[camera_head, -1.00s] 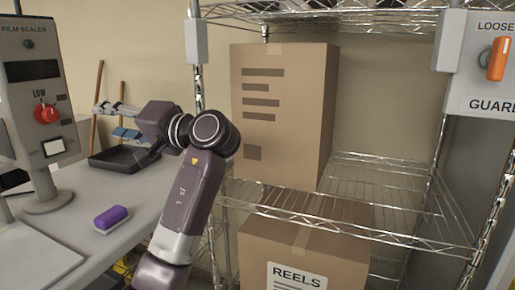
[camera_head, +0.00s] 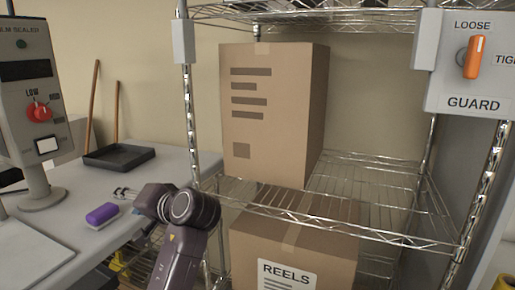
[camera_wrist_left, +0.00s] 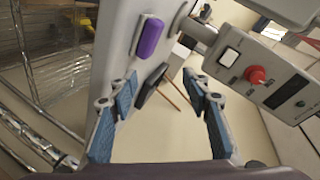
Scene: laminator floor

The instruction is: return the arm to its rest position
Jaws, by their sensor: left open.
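My left arm shows in the head view with its wrist low at the bench's right edge. My left gripper (camera_head: 124,193) points left over the bench, near the purple block. In the left wrist view the two blue-padded fingers (camera_wrist_left: 160,109) stand wide apart with nothing held between them. My right gripper is in neither view.
A purple block (camera_head: 102,214) and a black tray (camera_head: 119,157) lie on the grey bench (camera_head: 62,235), beside the film sealer (camera_head: 33,100). A wire shelf (camera_head: 350,222) with cardboard boxes (camera_head: 270,110) stands right of my arm. A guard panel (camera_head: 470,65) hangs at upper right.

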